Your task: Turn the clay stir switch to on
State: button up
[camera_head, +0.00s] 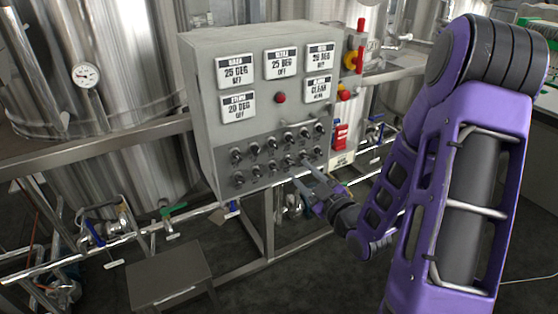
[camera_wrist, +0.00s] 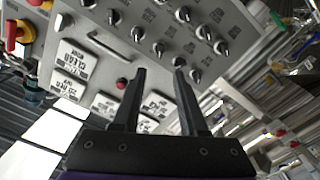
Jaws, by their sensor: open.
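The grey control box (camera_head: 207,100) carries rows of black rotary switches (camera_head: 254,147) on its lower front, below the display plates. The small labels by the switches cannot be read, so I cannot tell which one is the clay stir switch. My gripper (camera_head: 300,172) is at the lower right part of the switch rows, with its two fingers apart and nothing between them. In the wrist view my open gripper (camera_wrist: 160,71) points at the panel, with a switch (camera_wrist: 158,48) just beyond the gap between the fingertips. I cannot tell whether a finger touches a switch.
White display plates (camera_head: 237,71) show temperatures and OFF, with a red button (camera_head: 280,97) below them. A red-and-yellow emergency stop (camera_head: 352,62) and a red lockout (camera_head: 340,135) are on the right side. Steel tanks (camera_head: 130,60) stand behind; a small metal table (camera_head: 170,275) is lower left.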

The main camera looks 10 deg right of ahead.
aim_at(276, 147)
jog(key=p+x, duration=0.1)
jog(key=x, duration=1.1)
grip_shut()
